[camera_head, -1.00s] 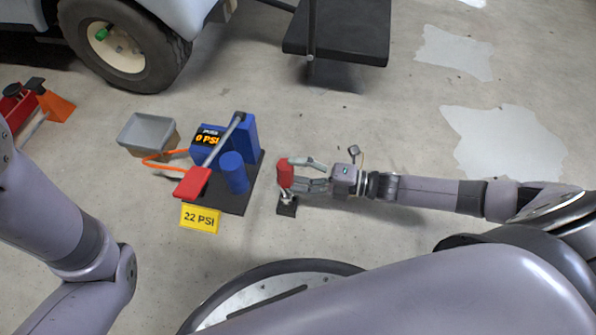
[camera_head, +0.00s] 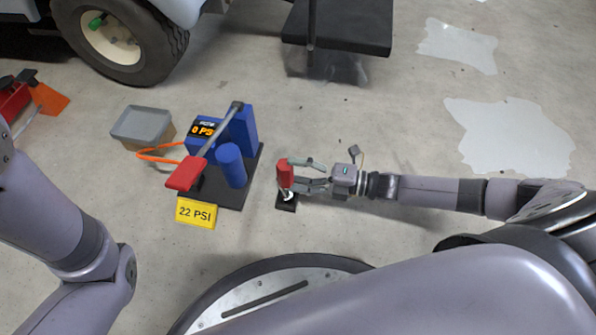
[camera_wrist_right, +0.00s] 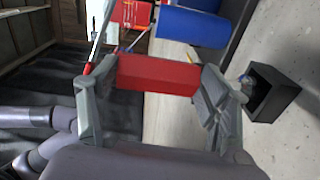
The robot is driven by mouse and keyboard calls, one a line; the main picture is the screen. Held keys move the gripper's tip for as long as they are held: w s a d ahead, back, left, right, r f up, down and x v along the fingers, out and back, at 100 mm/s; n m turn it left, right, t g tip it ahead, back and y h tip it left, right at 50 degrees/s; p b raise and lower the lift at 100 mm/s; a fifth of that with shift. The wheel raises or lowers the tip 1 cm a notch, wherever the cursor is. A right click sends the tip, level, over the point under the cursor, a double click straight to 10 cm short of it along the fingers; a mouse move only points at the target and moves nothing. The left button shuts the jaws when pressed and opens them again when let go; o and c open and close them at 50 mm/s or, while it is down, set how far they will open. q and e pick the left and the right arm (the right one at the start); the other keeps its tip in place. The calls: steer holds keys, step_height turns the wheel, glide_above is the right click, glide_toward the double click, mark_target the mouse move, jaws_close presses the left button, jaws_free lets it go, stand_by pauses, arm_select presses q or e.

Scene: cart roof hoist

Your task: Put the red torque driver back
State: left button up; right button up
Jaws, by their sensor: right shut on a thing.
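The red torque driver (camera_head: 285,174) is held in my right gripper (camera_head: 304,173), whose fingers are shut around its red body. In the right wrist view the red driver (camera_wrist_right: 157,77) lies between the two grey fingers. A small black holder (camera_head: 287,203) stands on the floor just below the driver in the head view. It shows as an open black box (camera_wrist_right: 273,94) beside the fingers in the right wrist view. A bright metal part shows between driver and holder; I cannot tell whether the tip is inside. My left gripper is out of view.
A blue pump (camera_head: 231,165) with a red-handled lever and "0 PSI" display stands left of the driver. A yellow "22 PSI" sign (camera_head: 196,213) is in front of it. A grey tray (camera_head: 142,124) is farther left.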

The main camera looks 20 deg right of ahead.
steer(key=shift+f+b, duration=0.45)
steer(key=shift+f, duration=0.2)
steer(key=shift+s+f, duration=0.15)
steer(key=shift+f, duration=0.35)
steer(key=o, duration=1.8)
